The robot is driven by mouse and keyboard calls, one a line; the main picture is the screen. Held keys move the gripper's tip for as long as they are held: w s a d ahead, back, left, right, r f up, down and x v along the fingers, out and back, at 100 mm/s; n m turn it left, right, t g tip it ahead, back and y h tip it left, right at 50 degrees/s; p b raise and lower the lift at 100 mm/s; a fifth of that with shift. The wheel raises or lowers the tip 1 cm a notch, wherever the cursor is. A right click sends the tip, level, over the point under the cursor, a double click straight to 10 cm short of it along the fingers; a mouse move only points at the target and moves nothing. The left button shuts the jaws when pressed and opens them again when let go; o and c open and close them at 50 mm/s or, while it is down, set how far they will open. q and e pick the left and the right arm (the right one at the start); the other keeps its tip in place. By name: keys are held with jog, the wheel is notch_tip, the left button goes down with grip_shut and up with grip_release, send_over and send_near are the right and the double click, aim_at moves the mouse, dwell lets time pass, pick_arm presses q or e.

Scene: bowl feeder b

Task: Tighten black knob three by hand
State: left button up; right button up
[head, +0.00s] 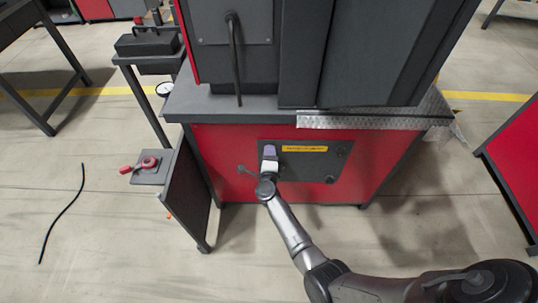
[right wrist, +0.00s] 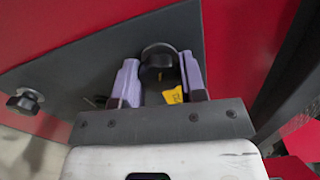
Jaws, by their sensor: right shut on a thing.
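A dark panel (head: 314,171) sits on the red front of the machine base. My right gripper (head: 269,152) is at its upper left. In the right wrist view, its purple fingers (right wrist: 159,75) are on both sides of a black knob (right wrist: 159,57), shut on it. Another black knob (right wrist: 25,101) stands at the left of that view, apart from the fingers. In the head view two round black knobs show at the panel's right, an upper one (head: 341,154) and a lower one (head: 330,179). I cannot tell which knob is number three. My left gripper is out of view.
A yellow label (head: 305,149) is on the panel. The worktop (head: 240,115) juts above the panel. A black cable (head: 62,214) lies on the floor.

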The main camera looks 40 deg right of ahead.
jog(key=shift+m, duration=0.3)
jog(key=shift+r, duration=0.1)
jog(key=o, duration=0.9)
jog(key=shift+a, duration=0.1)
jog(key=shift+p+v, duration=1.35)
jog(key=shift+v, duration=2.35)
